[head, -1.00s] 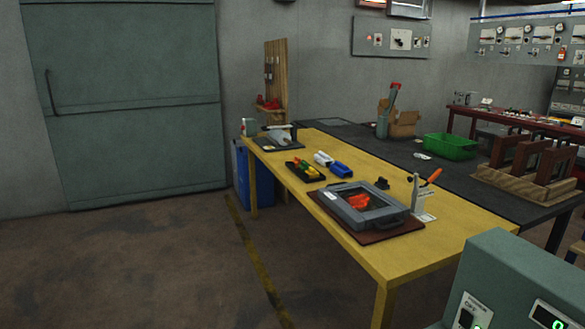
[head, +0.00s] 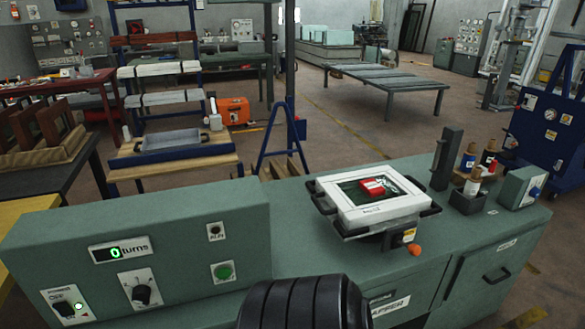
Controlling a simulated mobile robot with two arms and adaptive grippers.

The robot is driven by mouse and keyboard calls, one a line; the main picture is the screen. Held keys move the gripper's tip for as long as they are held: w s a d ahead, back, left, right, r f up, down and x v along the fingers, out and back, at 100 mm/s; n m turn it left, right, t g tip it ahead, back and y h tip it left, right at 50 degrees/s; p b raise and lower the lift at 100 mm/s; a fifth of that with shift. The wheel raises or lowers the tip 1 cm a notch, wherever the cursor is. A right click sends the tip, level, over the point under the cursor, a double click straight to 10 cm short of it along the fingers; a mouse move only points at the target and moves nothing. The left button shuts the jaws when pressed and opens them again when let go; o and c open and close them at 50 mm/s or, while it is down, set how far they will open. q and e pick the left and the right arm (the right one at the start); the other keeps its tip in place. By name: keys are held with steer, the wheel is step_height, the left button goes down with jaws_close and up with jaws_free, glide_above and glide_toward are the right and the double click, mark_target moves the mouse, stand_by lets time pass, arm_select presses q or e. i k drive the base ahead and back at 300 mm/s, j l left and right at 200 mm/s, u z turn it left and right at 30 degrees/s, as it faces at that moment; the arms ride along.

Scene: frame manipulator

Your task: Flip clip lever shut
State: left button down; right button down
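A white rectangular frame (head: 374,198) with black corner handles sits tilted on a mount on top of the green machine bench. Below the frame's front edge is a small dark lever with an orange knob (head: 415,249), pointing down and to the right. I cannot tell whether this is the clip lever, or whether it is open or shut. Neither of my grippers is in view.
A green control box (head: 185,225) with a turns display stands at the left of the bench. A black ribbed cylinder (head: 300,303) fills the bottom middle.

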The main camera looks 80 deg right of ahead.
mark_target(414, 250)
steer(key=z, duration=3.55)
